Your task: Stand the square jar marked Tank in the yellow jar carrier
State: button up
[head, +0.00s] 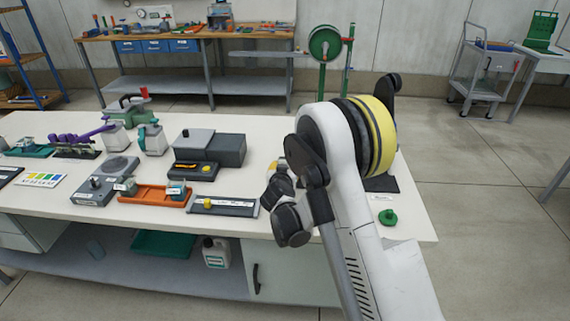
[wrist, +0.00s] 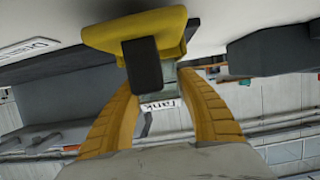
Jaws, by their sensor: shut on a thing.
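The square jar marked Tank (wrist: 167,78) is between the yellow fingers of my gripper (wrist: 158,74) in the wrist view, which is upside down. Its Tank label faces the camera. The yellow jar carrier (wrist: 135,30) shows just past the fingertips, with a dark upright piece in front of it. The jar overlaps the carrier's edge in the picture; I cannot tell whether it is inside or only close to it. In the head view my gripper (head: 278,178) is over the bench, mostly behind my arm. Jar and carrier are hidden there.
A green knob (head: 387,217) lies near the bench's right front edge.

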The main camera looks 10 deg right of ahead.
jog(key=shift+f, duration=0.1)
jog(key=o, duration=1.4)
jog(key=shift+r+p, duration=2.65)
jog(key=shift+r, duration=1.9)
